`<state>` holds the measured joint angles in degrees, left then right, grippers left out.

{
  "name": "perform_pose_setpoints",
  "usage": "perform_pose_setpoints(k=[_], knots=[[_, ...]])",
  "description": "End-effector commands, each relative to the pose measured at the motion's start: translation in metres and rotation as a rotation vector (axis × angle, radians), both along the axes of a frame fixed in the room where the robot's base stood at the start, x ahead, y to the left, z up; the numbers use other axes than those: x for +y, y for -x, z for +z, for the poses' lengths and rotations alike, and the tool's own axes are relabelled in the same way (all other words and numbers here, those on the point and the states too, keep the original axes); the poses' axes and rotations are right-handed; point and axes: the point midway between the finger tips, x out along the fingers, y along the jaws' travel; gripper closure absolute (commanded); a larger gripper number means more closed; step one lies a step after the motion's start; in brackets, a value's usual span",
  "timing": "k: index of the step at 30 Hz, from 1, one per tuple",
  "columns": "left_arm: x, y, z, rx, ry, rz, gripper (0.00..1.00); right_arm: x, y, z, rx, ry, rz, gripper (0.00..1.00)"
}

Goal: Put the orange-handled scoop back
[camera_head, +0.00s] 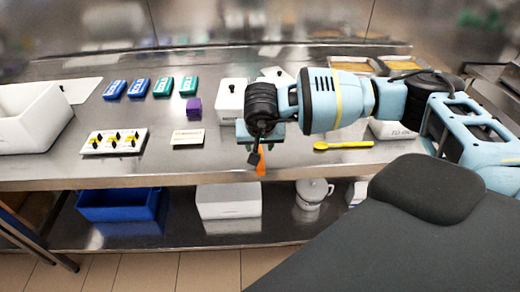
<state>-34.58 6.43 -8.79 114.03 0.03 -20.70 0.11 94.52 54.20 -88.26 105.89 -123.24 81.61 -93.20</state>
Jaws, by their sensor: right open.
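My right gripper (256,150) reaches in from the right over the front part of the steel table, pointing down. It is open. An orange piece (261,163), which looks like the scoop's handle, shows just below the gripper, near the table's front edge. The rest of that scoop is hidden or too small to make out, and I cannot tell whether the fingers touch it. A yellow spoon-like tool (345,145) lies on the table to the right of the gripper. My left gripper is not in view.
A white bin (35,118), a white board with black-knobbed pieces (97,150), several blue and teal packs (162,87), a purple cube (194,106) and a card (187,137) occupy the table's left side. A blue bin (118,204) and white box (228,200) stand below.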

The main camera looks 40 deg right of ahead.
Motion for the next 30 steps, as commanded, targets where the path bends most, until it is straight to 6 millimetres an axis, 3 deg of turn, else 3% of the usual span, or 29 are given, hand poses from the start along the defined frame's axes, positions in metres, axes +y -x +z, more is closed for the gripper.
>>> perform_pose_setpoints(k=[6, 13, 26, 30], knots=[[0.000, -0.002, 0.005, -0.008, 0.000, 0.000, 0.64, 0.009, 0.014, 0.042, -0.004, 0.000, 0.003, 0.58], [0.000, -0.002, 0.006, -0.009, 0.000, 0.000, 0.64, 0.015, 0.023, 0.066, -0.002, 0.001, 0.001, 0.58], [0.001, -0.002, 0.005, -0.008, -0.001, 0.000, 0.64, 0.016, 0.025, 0.070, 0.001, 0.001, 0.001, 0.58], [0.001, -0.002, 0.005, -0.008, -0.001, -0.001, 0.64, 0.030, 0.030, 0.058, 0.027, -0.050, 0.005, 0.58]])
